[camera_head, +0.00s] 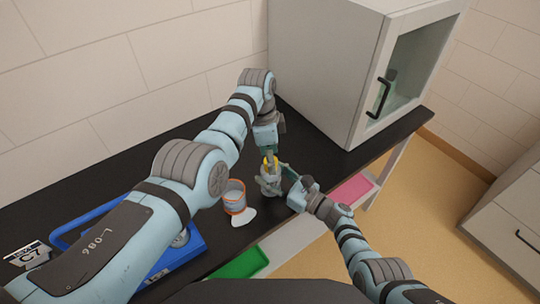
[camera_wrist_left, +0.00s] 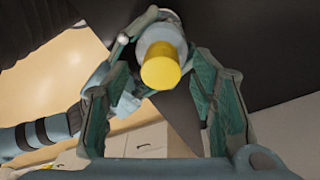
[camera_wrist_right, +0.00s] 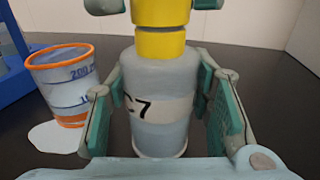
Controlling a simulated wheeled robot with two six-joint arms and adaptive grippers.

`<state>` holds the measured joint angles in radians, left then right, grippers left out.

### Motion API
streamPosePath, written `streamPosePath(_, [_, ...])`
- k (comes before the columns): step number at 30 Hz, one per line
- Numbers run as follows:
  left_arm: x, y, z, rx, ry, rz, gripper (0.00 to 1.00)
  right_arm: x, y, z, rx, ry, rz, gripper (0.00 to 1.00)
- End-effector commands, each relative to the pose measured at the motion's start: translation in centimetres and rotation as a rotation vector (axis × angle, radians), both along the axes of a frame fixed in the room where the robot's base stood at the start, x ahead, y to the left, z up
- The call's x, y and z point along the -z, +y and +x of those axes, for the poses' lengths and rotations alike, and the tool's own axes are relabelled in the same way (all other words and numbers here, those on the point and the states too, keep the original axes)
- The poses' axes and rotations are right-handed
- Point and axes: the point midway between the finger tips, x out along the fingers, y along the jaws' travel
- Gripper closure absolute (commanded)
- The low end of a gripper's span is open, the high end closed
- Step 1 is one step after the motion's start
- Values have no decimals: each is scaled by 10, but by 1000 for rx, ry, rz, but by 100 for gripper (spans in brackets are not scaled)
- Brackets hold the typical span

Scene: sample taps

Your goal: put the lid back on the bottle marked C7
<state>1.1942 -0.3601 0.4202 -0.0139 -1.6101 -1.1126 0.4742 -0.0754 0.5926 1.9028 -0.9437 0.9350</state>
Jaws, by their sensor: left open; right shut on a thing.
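The bottle marked C7 (camera_wrist_right: 160,95) stands upright on the dark counter, grey-blue with a white label. It also shows in the head view (camera_head: 267,186). My right gripper (camera_head: 279,178) is shut on its body from the side. A yellow lid (camera_wrist_right: 161,12) sits atop the bottle's yellow neck (camera_wrist_right: 161,43), with a thin dark line between them. I cannot tell whether it is fully tight. The lid also shows in the left wrist view (camera_wrist_left: 160,68). My left gripper (camera_head: 268,148) points down from above, open, with its fingers on either side of the lid.
An orange-rimmed beaker (camera_wrist_right: 58,82) stands left of the bottle, beside a white puddle (camera_wrist_right: 58,137). A blue tray (camera_head: 187,252) and a C7 card (camera_head: 28,256) lie farther left. A white cabinet (camera_head: 325,65) stands behind. Green (camera_head: 242,263) and pink (camera_head: 353,189) trays lie along the front.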

Motion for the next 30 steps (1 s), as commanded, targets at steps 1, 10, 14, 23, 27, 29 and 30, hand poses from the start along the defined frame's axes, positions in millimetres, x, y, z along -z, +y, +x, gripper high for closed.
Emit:
streamPosePath(1, [0, 0, 0, 0, 0, 0, 49, 1, 0, -1, 0, 3, -2, 100])
streamPosePath(10, [-27, 0, 1, -1, -4, 0, 49, 1, 0, -1, 0, 2, -1, 100])
streamPosePath(14, [-42, 0, 0, -1, -2, 0, 49, 1, 0, -1, 0, 2, -1, 100])
streamPosePath(23, [-45, 0, 0, -1, 0, 0, 46, 1, 0, -1, 0, 2, -1, 100])
streamPosePath(27, [-45, 0, 0, -1, 0, 0, 26, 1, 0, -1, 0, 2, -1, 100])
streamPosePath(29, [-45, 0, 0, -1, 0, 0, 26, 1, 0, -1, 0, 2, -1, 100])
streamPosePath(30, [-45, 0, 0, -1, 0, 0, 26, 1, 0, -1, 0, 2, -1, 100])
